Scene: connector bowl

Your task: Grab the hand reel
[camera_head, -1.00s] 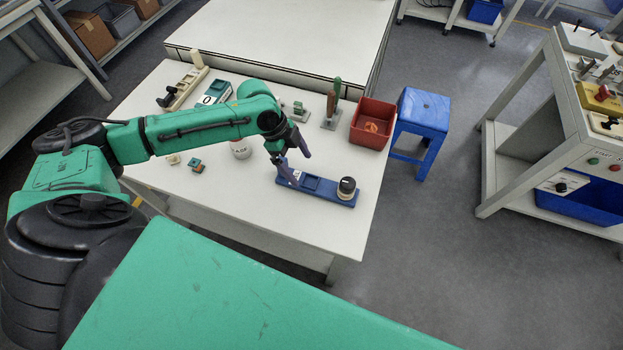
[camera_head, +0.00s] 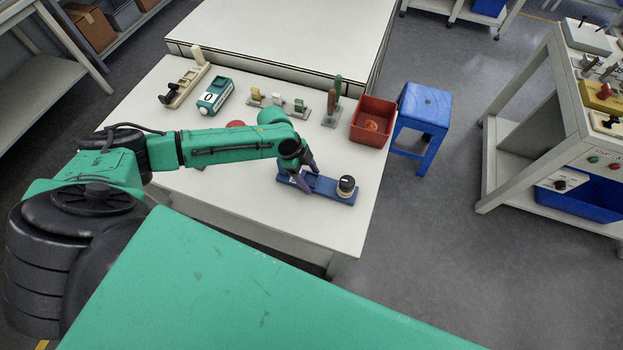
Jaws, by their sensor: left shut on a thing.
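A long blue bar (camera_head: 327,192) lies near the front right of the white table, with a round black-and-cream piece (camera_head: 346,187) standing on its right end. It may be the hand reel; I cannot tell for sure. My left gripper (camera_head: 304,184) points down at the left end of the bar. It is shut on a part there, and the fingers and my wrist hide most of what they hold. The round piece is apart from the fingers. My right gripper is not in view.
A teal box (camera_head: 215,97), a cream rack (camera_head: 183,86), small connectors (camera_head: 277,101) and upright tools (camera_head: 333,103) stand toward the back of the table (camera_head: 240,205). A red bin (camera_head: 373,121) sits at the right edge, beside a blue stool (camera_head: 421,112).

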